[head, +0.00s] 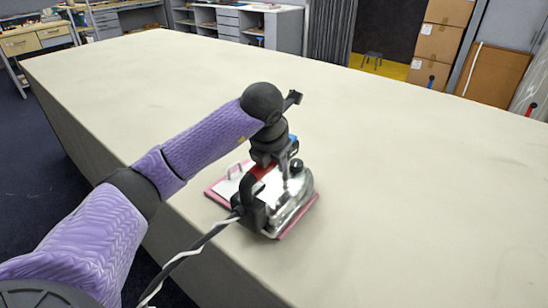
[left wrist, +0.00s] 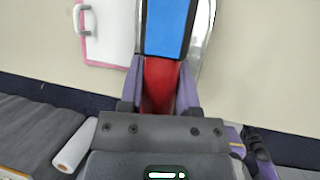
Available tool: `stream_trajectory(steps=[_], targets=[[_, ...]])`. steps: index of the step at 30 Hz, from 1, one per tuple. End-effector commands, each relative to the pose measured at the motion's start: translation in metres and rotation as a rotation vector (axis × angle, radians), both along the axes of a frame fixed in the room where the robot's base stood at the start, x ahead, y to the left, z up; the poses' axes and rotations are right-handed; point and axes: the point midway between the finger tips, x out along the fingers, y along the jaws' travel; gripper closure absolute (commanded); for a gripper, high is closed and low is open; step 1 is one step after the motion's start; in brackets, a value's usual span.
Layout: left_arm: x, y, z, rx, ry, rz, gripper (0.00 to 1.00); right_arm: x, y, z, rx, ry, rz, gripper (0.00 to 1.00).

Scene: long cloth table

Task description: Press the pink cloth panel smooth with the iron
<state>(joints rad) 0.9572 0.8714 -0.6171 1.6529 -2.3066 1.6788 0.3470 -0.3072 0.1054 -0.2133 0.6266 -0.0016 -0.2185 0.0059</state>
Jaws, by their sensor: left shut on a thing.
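The iron (head: 293,203) has a silver body, a black rear part with a striped cord, and a red and blue top. It rests on or just above the pink cloth panel (head: 213,193), and I cannot tell whether it touches. Pink shows along its left and front edges; the iron hides much of the panel. My left gripper (head: 266,165) is shut on the iron's red handle from above. In the left wrist view the red handle (left wrist: 160,85) sits between the fingers, with the panel's pink edge (left wrist: 81,48) beside it.
A white plate with a small handle (head: 235,169) lies on the panel left of the iron. The long cloth table (head: 400,160) is bare beyond and to the right. The table's near edge is close to the iron. Cardboard boxes (head: 437,42) stand far behind.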

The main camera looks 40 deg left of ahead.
Motion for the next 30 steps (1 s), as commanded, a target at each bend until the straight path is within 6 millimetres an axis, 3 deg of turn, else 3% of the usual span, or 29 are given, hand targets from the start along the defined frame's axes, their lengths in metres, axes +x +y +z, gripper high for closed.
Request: stream_trajectory(steps=[30], targets=[[0.0,0.0,-0.012,0.0,-0.003,0.0,1.0,-0.002,-0.001,-0.008,-0.001,0.004,0.0,0.46]])
